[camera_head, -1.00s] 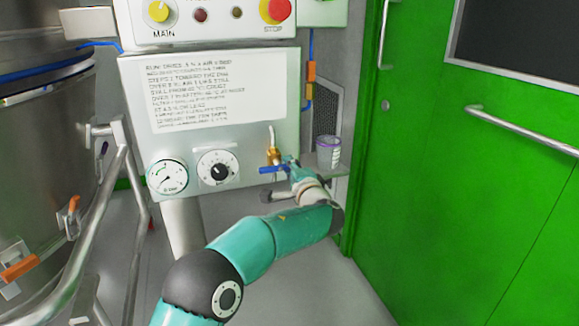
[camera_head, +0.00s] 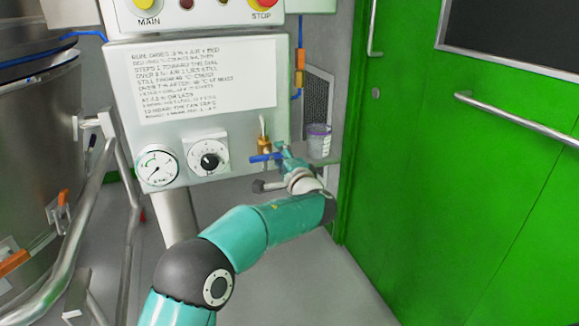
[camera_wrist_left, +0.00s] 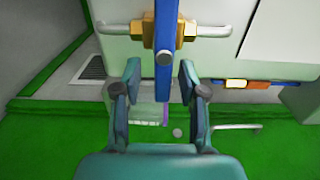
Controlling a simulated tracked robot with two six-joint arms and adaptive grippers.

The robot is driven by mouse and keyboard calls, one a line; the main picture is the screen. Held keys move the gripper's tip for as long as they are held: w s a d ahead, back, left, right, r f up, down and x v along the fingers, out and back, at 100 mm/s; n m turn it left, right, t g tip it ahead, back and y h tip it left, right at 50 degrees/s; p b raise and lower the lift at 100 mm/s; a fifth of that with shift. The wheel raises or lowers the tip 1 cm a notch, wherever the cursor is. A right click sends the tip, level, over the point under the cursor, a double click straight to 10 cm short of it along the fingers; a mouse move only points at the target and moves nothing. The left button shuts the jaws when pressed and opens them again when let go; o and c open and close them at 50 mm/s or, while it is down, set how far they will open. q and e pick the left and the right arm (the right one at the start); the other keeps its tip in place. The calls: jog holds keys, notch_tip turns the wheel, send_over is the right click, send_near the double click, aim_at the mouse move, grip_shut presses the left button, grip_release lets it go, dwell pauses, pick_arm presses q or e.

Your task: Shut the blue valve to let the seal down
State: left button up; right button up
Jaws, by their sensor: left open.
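The blue valve handle (camera_head: 264,157) is on a brass valve body (camera_head: 264,145) at the lower right of the control panel. In the left wrist view the blue handle (camera_wrist_left: 165,38) runs down the picture from the brass body (camera_wrist_left: 184,30), crosswise to its pipe. My left gripper (camera_head: 282,153) is at the handle's right end. In the wrist view my left gripper (camera_wrist_left: 160,76) is open, one finger on each side of the handle's end, with gaps visible. Part of the handle's end is hidden in the head view by the gripper. My right gripper is not in view.
The panel holds a gauge (camera_head: 157,166), a dial (camera_head: 208,160) and an instruction sheet (camera_head: 208,80). A small cup (camera_head: 319,140) stands on a shelf right of the valve. A steel vessel (camera_head: 40,160) with rails is at left, a green door (camera_head: 450,190) at right.

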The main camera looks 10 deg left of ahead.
pick_arm(q)
jog(key=v, duration=1.1)
jog(key=shift+s+d, duration=0.15)
jog(key=shift+d, duration=0.05)
